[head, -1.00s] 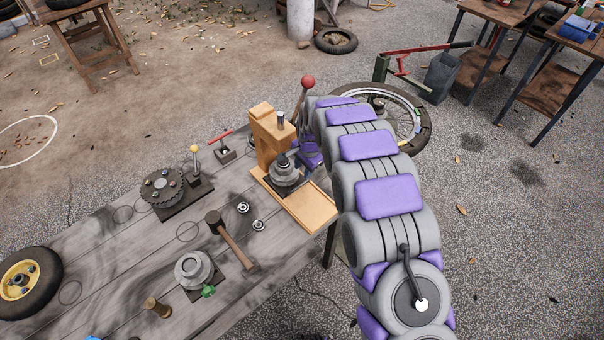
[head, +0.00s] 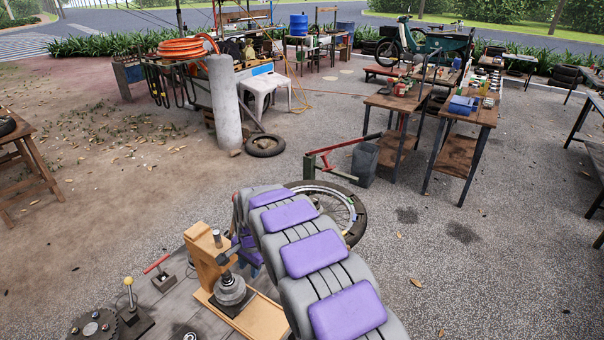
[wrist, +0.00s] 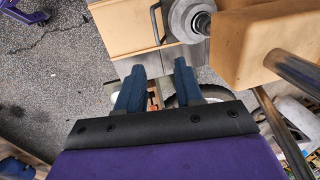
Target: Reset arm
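My gray and purple arm (head: 315,250) reaches from the lower right toward a wooden stand (head: 203,262) on the gray plank bench. My gripper (wrist: 158,82) shows in the wrist view with its two dark blue fingers apart and nothing seen between them. In the head view the gripper is mostly hidden behind the arm, close to the stand's right side. A gray stepped round part (head: 230,290) sits on the stand's base. The wrist view shows a similar gray round part (wrist: 188,18) past the fingers and a wooden block (wrist: 268,40) at the right.
A red-handled tool (head: 157,265), a yellow-knobbed lever (head: 129,290) and a toothed disc (head: 95,326) are on the bench. A spoked wheel (head: 345,208) lies beyond my arm. Workbenches (head: 470,112) stand at the back right. Open pavement (head: 480,255) lies right of my arm.

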